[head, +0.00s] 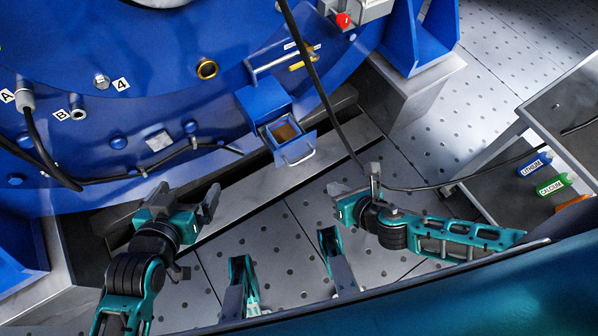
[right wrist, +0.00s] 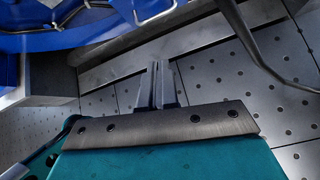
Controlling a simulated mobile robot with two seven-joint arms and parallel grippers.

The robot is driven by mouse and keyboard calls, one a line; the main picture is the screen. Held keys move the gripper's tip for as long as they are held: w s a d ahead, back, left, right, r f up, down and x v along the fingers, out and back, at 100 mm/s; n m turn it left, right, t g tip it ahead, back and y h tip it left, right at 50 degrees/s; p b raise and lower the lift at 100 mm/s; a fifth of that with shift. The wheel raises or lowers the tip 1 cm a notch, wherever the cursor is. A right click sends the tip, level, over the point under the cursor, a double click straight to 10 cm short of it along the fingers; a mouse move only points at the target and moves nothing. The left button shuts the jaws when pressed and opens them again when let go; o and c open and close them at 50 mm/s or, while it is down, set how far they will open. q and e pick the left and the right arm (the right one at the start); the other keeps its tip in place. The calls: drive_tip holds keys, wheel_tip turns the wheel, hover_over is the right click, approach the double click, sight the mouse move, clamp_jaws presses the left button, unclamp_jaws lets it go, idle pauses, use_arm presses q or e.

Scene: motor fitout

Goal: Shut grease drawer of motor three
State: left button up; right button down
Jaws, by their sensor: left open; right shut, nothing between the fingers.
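The grease drawer (head: 290,139) is a small blue drawer with brownish contents, standing open out of a blue housing (head: 263,101) low on the big blue motor (head: 160,60). Its pale handle (head: 300,157) faces the floor side, and a handle shows at the top of the right wrist view (right wrist: 157,14). My right gripper (head: 374,170) is shut and empty, below and right of the drawer, apart from it. Its closed fingers also show in the right wrist view (right wrist: 159,84). My left gripper (head: 186,195) is open and empty, left of and below the drawer. No motor number three is readable.
A black cable (head: 322,88) hangs past the drawer's right side and runs behind my right gripper. A metal base rail (head: 240,185) lies below the drawer. A shelf at right holds lithium (head: 535,164) and calcium (head: 553,186) tubes. Perforated floor (head: 440,140) is mostly clear.

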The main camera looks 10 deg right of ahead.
use_arm(q)
wheel_tip(320, 180, down, 4)
drive_tip(key=b, duration=0.4)
drive_tip(key=shift+w+a+f+b, duration=0.15)
drive_tip(key=shift+f+b, duration=0.1)
drive_tip(key=shift+b, duration=0.1)
use_arm(e)
drive_tip(key=w+a+f+n, duration=0.2)
drive_tip(key=w+a+f, duration=0.1)
drive_tip(key=w+f, duration=0.4)
drive_tip(key=w, duration=0.3)
drive_tip(key=shift+w+a+f+n, duration=0.2)
drive_tip(key=shift+w+n, duration=0.15)
drive_tip(key=shift+n, duration=0.05)
use_arm(q)
drive_tip(key=shift+a, duration=0.1)
